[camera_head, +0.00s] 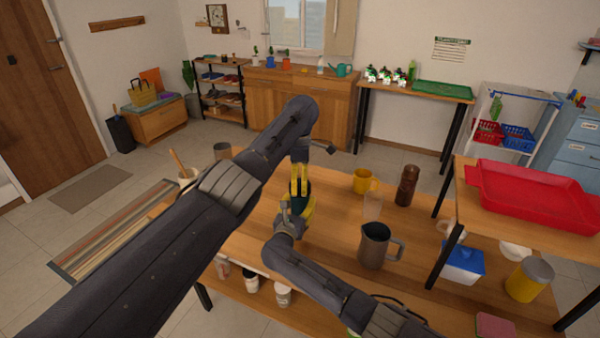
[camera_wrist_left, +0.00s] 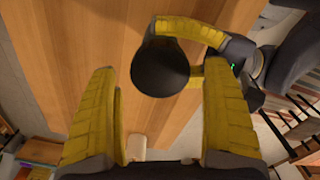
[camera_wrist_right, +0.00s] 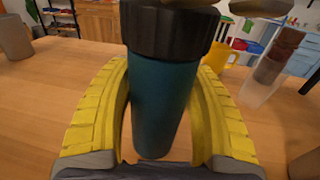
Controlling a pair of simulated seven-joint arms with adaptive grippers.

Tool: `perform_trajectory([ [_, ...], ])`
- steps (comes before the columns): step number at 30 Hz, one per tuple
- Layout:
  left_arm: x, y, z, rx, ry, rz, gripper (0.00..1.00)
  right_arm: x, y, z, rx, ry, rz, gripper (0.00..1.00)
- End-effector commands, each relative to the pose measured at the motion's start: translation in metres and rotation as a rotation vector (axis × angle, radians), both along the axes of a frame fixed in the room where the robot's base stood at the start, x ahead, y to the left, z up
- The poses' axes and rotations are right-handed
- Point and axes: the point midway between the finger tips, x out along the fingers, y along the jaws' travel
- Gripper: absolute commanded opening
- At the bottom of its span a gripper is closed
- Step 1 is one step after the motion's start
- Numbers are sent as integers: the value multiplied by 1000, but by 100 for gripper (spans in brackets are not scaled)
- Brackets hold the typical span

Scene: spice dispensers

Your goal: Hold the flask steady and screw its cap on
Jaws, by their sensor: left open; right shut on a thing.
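The teal flask (camera_wrist_right: 158,110) stands upright, with a black ribbed cap (camera_wrist_right: 170,32) sitting on its top. My right gripper (camera_head: 300,210) is shut around the flask body, with a yellow finger on each side in the right wrist view. My left gripper (camera_head: 299,190) is above the flask, pointing down and open. In the left wrist view the cap's round dark top (camera_wrist_left: 160,68) lies between and just beyond the left fingertips, apart from both. The flask body is hidden under the cap there. I cannot tell how far the cap is screwed down.
A grey pitcher (camera_head: 374,246), a clear glass (camera_head: 372,208), a yellow mug (camera_head: 365,181) and a brown grinder (camera_head: 407,186) stand right of the grippers. A grey cup (camera_head: 222,151) stands behind on the left. A raised shelf with a red tray (camera_head: 530,212) is at the right.

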Motion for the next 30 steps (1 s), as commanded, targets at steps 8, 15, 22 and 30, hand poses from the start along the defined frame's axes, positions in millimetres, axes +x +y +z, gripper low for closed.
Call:
perform_trajectory([
  [8,0,0,-24,1,1,0,83,0,0,0,0,0,0,0],
  [15,0,0,-30,1,-1,0,83,0,0,0,0,0,0,0],
  [22,0,0,-30,1,0,0,83,0,0,0,0,0,0,0],
  [30,0,0,-29,1,0,0,52,0,0,0,0,0,0,0],
])
